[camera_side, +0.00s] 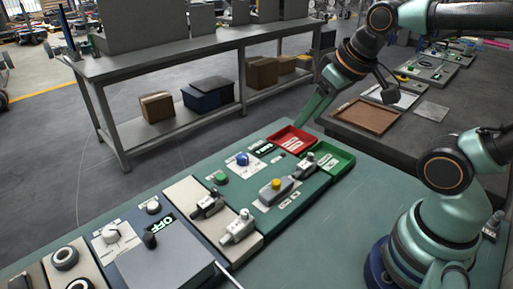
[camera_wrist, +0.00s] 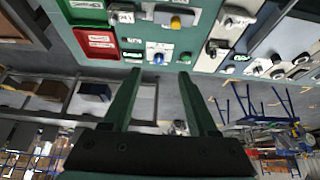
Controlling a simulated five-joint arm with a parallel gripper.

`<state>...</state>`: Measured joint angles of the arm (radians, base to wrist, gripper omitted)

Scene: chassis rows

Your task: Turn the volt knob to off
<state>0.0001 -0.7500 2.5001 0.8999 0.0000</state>
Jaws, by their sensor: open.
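I cannot read which control is marked volt. A white round knob (camera_side: 110,233) sits on a white dial plate at the left of the panel in the side view. A dark knob (camera_side: 150,240) and a small knob (camera_side: 153,206) are near it, by a display reading OFF (camera_side: 161,229). A blue knob (camera_side: 242,159) stands farther right; it also shows in the wrist view (camera_wrist: 158,58). My gripper (camera_side: 306,116) is above the far end of the panel, away from these left knobs. In the wrist view my gripper (camera_wrist: 160,73) is open, with nothing between its fingers.
A red tray (camera_side: 309,137) and a green tray (camera_side: 345,158) lie at the panel's far end. Toggle clamps (camera_side: 238,228) and a yellow button (camera_side: 276,184) stand on the panel. A grey shelf bench (camera_side: 190,54) is behind; the green tabletop in front is bare.

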